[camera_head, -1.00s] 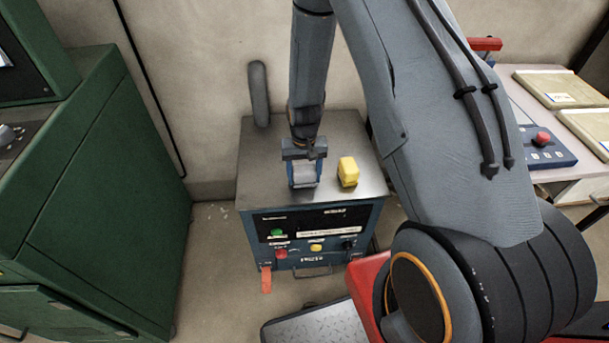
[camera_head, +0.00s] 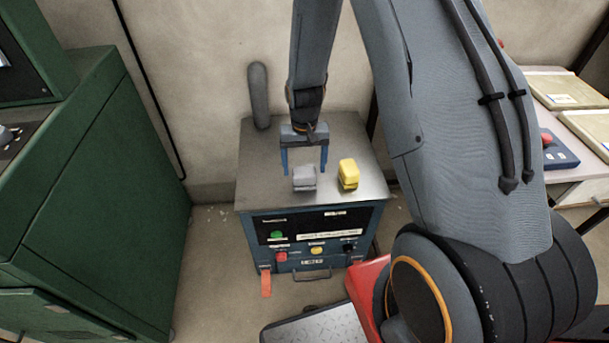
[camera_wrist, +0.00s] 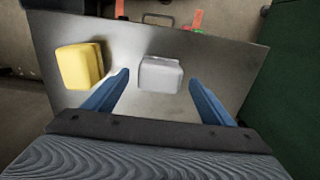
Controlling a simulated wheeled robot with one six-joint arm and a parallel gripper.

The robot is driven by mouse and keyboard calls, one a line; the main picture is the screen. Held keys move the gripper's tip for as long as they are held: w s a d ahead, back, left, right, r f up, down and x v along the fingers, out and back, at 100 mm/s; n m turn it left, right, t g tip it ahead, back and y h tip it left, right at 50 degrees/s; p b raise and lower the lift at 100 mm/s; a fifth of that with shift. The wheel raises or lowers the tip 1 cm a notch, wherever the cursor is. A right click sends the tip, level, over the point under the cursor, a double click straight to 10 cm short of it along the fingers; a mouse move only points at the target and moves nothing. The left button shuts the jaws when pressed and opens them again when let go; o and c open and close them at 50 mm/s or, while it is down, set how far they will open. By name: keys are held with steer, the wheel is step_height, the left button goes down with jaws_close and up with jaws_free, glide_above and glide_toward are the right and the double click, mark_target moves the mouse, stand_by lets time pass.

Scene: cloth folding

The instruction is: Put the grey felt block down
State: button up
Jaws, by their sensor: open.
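The grey felt block (camera_head: 304,178) rests on the metal top of the blue cabinet, near its front edge. It also shows in the wrist view (camera_wrist: 160,75), just beyond the fingertips and between their lines. My gripper (camera_head: 304,172) is open and empty, its two blue fingers spread apart behind the block. In the wrist view the fingers (camera_wrist: 160,85) stand clear on either side, with no contact seen. A yellow block (camera_head: 348,174) lies right of the grey block in the head view, with a small gap; it is at the left in the wrist view (camera_wrist: 80,66).
The cabinet's metal top (camera_head: 262,160) is bare to the left of the blocks. A grey upright rounded post (camera_head: 259,95) stands at its back left. A green machine (camera_head: 100,180) is at the left, and a table with a blue control box (camera_head: 560,153) at the right.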

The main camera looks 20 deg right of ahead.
mark_target(304, 172)
step_height(304, 172, up, 6)
steer(key=shift+r+b, duration=0.25)
steer(key=shift+b, duration=0.1)
steer(key=s+r+n, duration=0.1)
steer(key=s+r, duration=0.6)
steer(key=s, duration=0.3)
steer(key=s+r+n, duration=0.1)
steer(key=s+r, duration=0.6)
steer(key=s, duration=0.2)
steer(key=shift+s, duration=0.4)
stand_by(0.4)
